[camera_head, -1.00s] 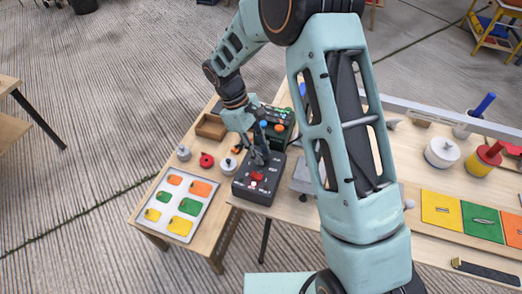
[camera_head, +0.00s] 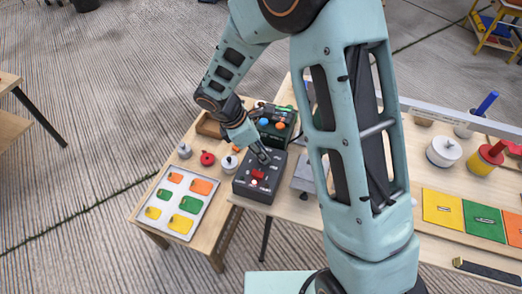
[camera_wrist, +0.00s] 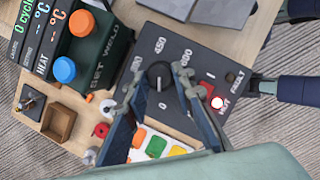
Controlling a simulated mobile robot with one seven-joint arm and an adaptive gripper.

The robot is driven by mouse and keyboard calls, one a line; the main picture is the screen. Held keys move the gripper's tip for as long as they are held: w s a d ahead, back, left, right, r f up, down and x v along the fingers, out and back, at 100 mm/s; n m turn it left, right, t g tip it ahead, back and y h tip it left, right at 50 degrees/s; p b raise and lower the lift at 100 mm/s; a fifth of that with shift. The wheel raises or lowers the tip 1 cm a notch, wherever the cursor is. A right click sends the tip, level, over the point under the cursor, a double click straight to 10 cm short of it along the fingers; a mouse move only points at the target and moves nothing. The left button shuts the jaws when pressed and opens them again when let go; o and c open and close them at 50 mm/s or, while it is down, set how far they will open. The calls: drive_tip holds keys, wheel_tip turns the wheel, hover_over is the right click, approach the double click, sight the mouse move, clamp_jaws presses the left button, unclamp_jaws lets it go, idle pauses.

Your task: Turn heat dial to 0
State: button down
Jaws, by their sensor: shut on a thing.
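The heat dial (camera_wrist: 159,75) is a round black knob on a dark control box (camera_wrist: 196,42), with 450, 600 and 0 printed around it. A pale mark on the knob seems to point down toward the 0, but it is small. My gripper (camera_wrist: 164,80) has one finger on each side of the knob and is shut on it. In the head view, my gripper (camera_head: 264,157) reaches down onto the far part of the dark box (camera_head: 246,188); the dial is hidden there by the fingers.
A red switch (camera_head: 258,174) sits on the box, near my gripper. A green-black box with blue and orange knobs (camera_head: 275,108) stands just behind. A tray of coloured tags (camera_head: 160,204) lies left. A grey device (camera_head: 303,175) stands close right.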

drive_tip(key=shift+n, duration=0.6)
drive_tip(key=shift+t, duration=0.3)
drive_tip(key=c, duration=1.6)
unclamp_jaws()
drive_tip(key=v, duration=1.2)
drive_tip(key=shift+d+r, duration=0.15)
